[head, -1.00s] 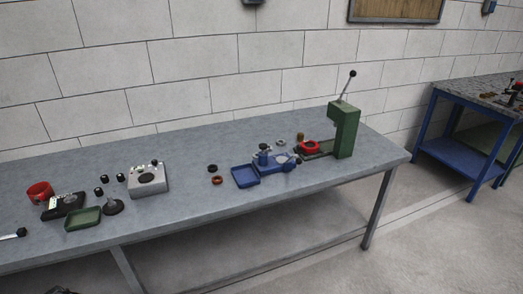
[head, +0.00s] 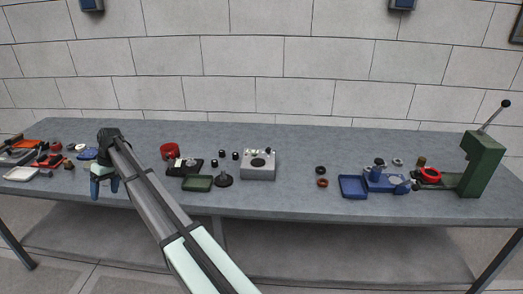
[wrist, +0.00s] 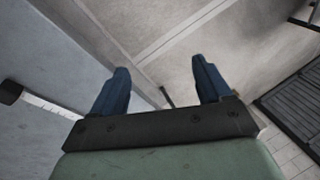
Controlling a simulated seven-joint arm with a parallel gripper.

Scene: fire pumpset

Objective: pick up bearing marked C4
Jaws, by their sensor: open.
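No marking C4 can be read on anything in view, so I cannot tell which part is that bearing. Small ring-like parts lie on the bench: a black ring (head: 321,170), a red-brown ring (head: 322,183) just in front of it, and a grey ring (head: 398,162) at the right. My gripper (head: 105,190) is far left of these, at the bench's front edge, with its blue fingers pointing down. In the wrist view my gripper (wrist: 160,68) is open and empty, over the bench edge and floor.
On the bench (head: 270,202) stand a green press (head: 482,165), a blue tray (head: 353,187), a grey instrument box (head: 259,165), a green tray (head: 197,184) and a red cup-like part (head: 169,151). Several small parts crowd the far left. Bare bench lies between the groups.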

